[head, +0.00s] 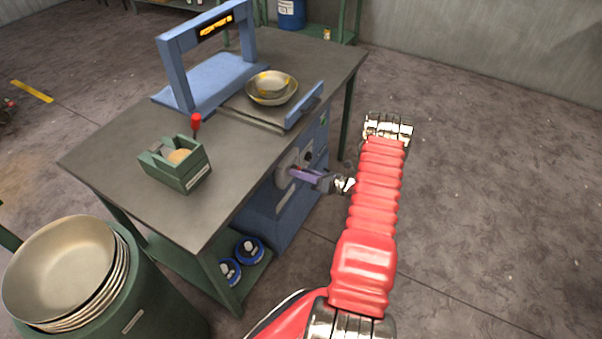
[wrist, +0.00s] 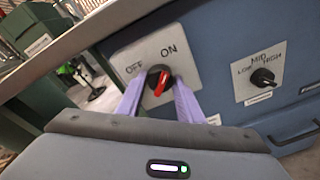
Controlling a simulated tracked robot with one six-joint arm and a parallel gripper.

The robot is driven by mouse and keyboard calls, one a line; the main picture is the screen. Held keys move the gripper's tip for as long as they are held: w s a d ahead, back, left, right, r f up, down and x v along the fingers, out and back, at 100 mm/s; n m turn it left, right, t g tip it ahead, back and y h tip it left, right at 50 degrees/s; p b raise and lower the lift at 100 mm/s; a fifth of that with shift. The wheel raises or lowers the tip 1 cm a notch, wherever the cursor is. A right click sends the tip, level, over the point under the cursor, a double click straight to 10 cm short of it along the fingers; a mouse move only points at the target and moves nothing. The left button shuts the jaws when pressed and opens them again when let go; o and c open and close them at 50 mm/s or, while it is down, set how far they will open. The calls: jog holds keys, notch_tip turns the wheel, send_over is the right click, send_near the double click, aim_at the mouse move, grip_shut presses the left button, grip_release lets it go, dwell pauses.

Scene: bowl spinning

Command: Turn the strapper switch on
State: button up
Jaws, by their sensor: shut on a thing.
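The strapper (head: 205,50) is a blue arch with a lit display on the workbench, with a blue control cabinet (head: 275,205) below. Its switch (wrist: 160,82) is a black knob with a red bar on a pale plate (wrist: 190,65) marked OFF at left and ON at right. The red bar is tilted; which label it points to is hard to tell. My gripper (wrist: 158,84) is shut on the knob, one purple finger on each side. In the head view my gripper (head: 297,174) reaches the cabinet front from the right and hides the knob.
A second knob (wrist: 262,78) marked LOW, MID and HIGH is to the right. More bowls (head: 60,270) stand at lower left. The floor at right is clear.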

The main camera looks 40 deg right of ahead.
jog(key=shift+d, duration=0.1)
dwell(0.3)
jog(key=o, duration=1.1)
jog(key=shift+c, duration=0.2)
jog(key=v, duration=1.3)
jog(key=shift+s, duration=0.35)
jog(key=shift+d, duration=0.1)
